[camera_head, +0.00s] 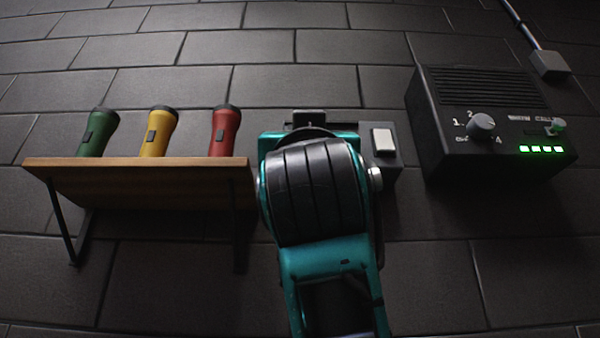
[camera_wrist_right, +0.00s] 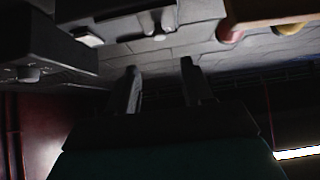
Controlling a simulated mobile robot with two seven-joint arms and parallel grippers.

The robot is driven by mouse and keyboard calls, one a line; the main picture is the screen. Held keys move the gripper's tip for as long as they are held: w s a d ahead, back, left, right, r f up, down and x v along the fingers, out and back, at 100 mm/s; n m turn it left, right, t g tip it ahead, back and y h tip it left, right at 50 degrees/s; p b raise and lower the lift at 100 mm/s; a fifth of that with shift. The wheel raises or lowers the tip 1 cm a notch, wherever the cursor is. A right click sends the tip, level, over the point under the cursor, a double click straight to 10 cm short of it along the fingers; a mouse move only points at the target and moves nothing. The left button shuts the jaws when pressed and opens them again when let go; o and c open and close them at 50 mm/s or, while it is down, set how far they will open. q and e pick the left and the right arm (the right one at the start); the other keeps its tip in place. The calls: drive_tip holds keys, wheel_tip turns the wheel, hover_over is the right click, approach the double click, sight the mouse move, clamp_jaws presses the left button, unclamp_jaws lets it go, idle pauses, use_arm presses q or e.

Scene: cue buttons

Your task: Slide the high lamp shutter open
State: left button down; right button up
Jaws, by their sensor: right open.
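A dark wall panel (camera_head: 396,183) with a white rectangular switch (camera_head: 383,141) is mostly hidden behind my right arm in the head view. A black block (camera_head: 310,118) shows just above the arm; I cannot tell whether it is the lamp shutter or part of my gripper. In the right wrist view, which is upside down, the white switch (camera_wrist_right: 89,39) and a pale-edged fitting (camera_wrist_right: 157,24) show on the panel. My right gripper (camera_wrist_right: 163,78) is open and empty, its fingers pointing toward the wall, apart from the panel. My left gripper is not in view.
A wooden shelf (camera_head: 140,162) left of the arm holds a green flashlight (camera_head: 97,132), a yellow one (camera_head: 158,132) and a red one (camera_head: 224,132). A black intercom box (camera_head: 470,135) with a knob (camera_head: 481,126) and green lights is on the right. The wall below is clear.

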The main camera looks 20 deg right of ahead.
drive_tip(key=p+x, duration=0.4)
drive_tip(key=x, duration=0.8)
drive_tip(key=shift+p, duration=0.3)
drive_tip(key=shift+w+d+r, duration=0.1)
drive_tip(key=shift+w+r, duration=0.05)
clamp_jaws()
